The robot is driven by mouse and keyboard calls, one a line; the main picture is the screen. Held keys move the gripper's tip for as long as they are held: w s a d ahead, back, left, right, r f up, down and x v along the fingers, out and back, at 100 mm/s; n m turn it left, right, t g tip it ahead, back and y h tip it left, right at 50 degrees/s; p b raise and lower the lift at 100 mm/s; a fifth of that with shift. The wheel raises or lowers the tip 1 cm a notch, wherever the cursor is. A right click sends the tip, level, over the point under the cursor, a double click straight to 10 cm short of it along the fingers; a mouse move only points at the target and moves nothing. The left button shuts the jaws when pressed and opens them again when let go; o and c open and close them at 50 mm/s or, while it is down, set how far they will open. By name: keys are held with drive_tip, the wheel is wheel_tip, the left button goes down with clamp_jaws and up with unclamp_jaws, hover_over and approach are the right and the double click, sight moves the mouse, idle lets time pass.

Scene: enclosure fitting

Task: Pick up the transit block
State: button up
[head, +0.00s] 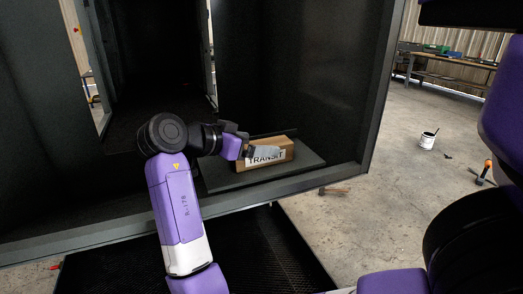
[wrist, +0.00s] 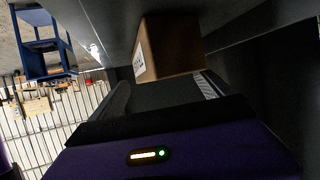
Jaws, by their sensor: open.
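The transit block (head: 283,150) is a brown, box-shaped block with a white label reading "TRANSIT". It rests on a dark flat plate (head: 222,179) inside the dark enclosure, near its front sill. In the head view my gripper (head: 262,152) reaches in from the left and overlaps the block's label. In the wrist view the block (wrist: 172,48) is close, just beyond my gripper (wrist: 165,92), with its label at its left edge. My gripper is open. I cannot tell whether the fingers touch the block, and part of the label is hidden behind the gripper.
The enclosure's front sill (head: 110,232) and right post (head: 379,90) border the opening. A black mesh mat (head: 285,255) lies in front. A workbench (head: 450,68) stands far back.

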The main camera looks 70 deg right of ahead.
drive_tip(key=shift+s+d+f, duration=0.25)
drive_tip(key=shift+d, duration=0.2)
clamp_jaws()
drive_tip(key=shift+r, duration=0.1)
